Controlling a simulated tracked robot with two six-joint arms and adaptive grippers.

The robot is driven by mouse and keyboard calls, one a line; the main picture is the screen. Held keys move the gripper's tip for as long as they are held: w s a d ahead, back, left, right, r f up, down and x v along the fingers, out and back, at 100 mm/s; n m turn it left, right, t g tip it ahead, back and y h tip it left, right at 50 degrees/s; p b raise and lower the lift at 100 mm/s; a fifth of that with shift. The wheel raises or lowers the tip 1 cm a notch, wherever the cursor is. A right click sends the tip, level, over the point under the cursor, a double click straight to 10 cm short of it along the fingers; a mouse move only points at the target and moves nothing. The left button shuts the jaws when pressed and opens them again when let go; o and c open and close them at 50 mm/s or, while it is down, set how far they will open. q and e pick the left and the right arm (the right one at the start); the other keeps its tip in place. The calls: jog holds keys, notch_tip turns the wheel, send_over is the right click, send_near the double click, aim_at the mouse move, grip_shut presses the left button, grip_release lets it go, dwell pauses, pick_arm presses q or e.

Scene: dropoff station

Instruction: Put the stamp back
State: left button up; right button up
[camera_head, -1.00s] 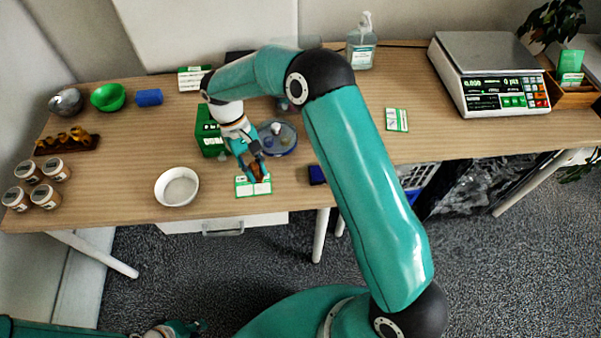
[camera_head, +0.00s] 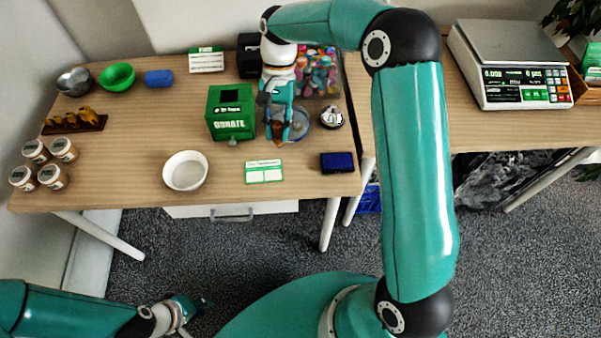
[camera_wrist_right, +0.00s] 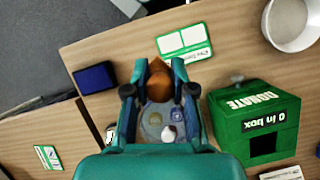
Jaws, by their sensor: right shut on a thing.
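The stamp, with an orange-brown wooden body (camera_wrist_right: 160,82), shows between my right gripper's fingers in the right wrist view. My right gripper (camera_head: 286,138) is shut on it, in front of the round grey-blue dish (camera_head: 303,134) in the head view; the stamp is hardly visible there. A dark blue ink pad (camera_head: 338,162) lies near the table's front edge, right of the green-edged white card (camera_head: 264,172). The pad (camera_wrist_right: 95,78) and card (camera_wrist_right: 184,42) also show in the wrist view. My left gripper (camera_head: 196,308) is low at the bottom left, away from the table; its fingers are unclear.
The green donation box (camera_head: 230,112) stands close left of my right gripper. A round silver-and-dark object (camera_head: 332,118) is close to its right. A white bowl (camera_head: 186,170) sits left of the card. A clear bin of colourful items (camera_head: 318,72) stands behind.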

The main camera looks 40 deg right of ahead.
jog(key=s+d+r+m+t+b, duration=0.2)
jog(key=s+d+r+m+t, duration=0.25)
jog(key=r+m, duration=0.75)
notch_tip(320, 180, down, 23)
jog(key=m+t+b, duration=0.1)
jog(key=m+b, duration=0.1)
jog(key=m, duration=0.1)
jog(key=shift+a+f+y, duration=0.1)
jog(key=shift+a+y, duration=0.05)
jog(key=shift+y, duration=0.25)
jog(key=o, duration=0.9)
